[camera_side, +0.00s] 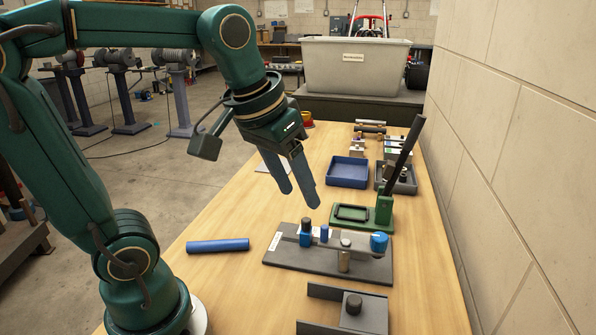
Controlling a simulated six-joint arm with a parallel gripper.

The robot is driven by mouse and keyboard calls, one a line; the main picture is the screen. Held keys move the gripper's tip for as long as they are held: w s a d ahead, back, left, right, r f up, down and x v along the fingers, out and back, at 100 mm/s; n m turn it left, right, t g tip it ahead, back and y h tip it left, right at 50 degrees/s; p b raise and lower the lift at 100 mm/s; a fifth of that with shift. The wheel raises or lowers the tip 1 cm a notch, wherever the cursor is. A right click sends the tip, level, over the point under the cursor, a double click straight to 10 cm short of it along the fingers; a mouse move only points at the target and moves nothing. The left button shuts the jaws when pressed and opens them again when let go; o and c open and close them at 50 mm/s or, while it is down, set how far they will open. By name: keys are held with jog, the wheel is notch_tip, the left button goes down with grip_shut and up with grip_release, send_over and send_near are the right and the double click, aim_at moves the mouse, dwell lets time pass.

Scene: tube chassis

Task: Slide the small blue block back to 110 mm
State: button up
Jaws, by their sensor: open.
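A small blue block (324,233) sits on the dark grey fixture plate (300,262), on or against its raised bar. A dark post with a blue lower part (305,236) stands just left of it. A larger blue round piece (379,243) is at the bar's right end. Any scale marks or millimetre reading are too small to read. My gripper (299,197) is open and empty, its blue-grey fingers pointing down above the table, behind and above the block. It appears apart from the fixture.
A blue tube (217,246) lies on the wooden table left of the fixture. A green tool with a tall black lever (384,210) stands behind it. A blue tray (348,172) is farther back. A grey bracket (345,308) is in front. A wall closes the right side.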

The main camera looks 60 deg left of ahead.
jog(key=w+a+f+n+g, duration=0.2)
jog(key=w+a+f+n, duration=0.1)
jog(key=w+a, duration=0.35)
jog(key=n+g, duration=0.1)
jog(key=g, duration=0.1)
send_over(306, 219)
notch_tip(306, 219, down, 7)
jog(key=shift+d, duration=0.1)
jog(key=shift+f, duration=2.55)
grip_shut()
jog(key=shift+r, duration=0.1)
